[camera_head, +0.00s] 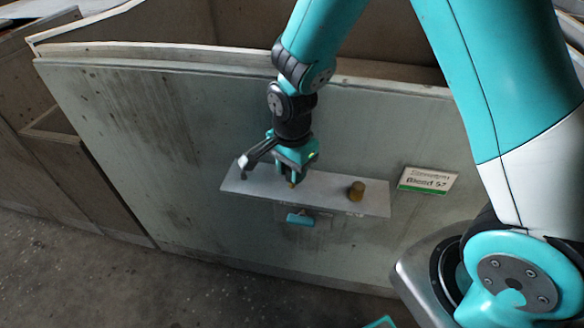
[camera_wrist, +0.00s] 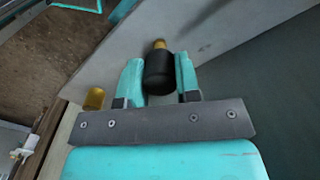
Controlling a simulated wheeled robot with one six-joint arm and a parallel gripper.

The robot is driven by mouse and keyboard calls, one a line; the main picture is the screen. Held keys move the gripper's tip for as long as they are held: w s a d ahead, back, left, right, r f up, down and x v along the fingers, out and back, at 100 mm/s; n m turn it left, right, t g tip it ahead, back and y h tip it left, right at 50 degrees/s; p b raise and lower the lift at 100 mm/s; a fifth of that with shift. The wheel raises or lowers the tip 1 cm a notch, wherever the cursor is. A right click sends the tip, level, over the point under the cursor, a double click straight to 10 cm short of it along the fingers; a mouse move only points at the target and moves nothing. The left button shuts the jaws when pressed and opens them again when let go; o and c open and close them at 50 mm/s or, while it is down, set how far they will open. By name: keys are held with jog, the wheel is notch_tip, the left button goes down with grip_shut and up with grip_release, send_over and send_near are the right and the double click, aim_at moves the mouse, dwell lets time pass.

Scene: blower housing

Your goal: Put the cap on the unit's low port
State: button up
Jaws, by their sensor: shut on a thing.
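My gripper (camera_wrist: 159,84) is shut on a black cylindrical cap (camera_wrist: 158,74), with one teal finger on each side. A small brass stub (camera_wrist: 159,44) shows just beyond the cap's far end; I cannot tell whether they are touching or joined. In the head view my gripper (camera_head: 291,180) is over the middle of a pale plate (camera_head: 328,200) on the unit's front, with a bit of brass under it. The cap is hidden there. A brass port (camera_head: 357,190) stands bare on the plate's right part and shows at left in the wrist view (camera_wrist: 93,98). I cannot tell which port is low.
The large grey-green housing wall (camera_head: 140,130) has a raised top edge behind my arm.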

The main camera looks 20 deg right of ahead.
jog(key=shift+f+b, duration=0.8)
jog(key=shift+f, duration=0.5)
jog(key=o, duration=1)
jog(key=shift+c, duration=0.2)
jog(key=shift+r, duration=0.1)
notch_tip(320, 180, up, 17)
jog(key=p, duration=0.2)
jog(key=shift+r, duration=0.2)
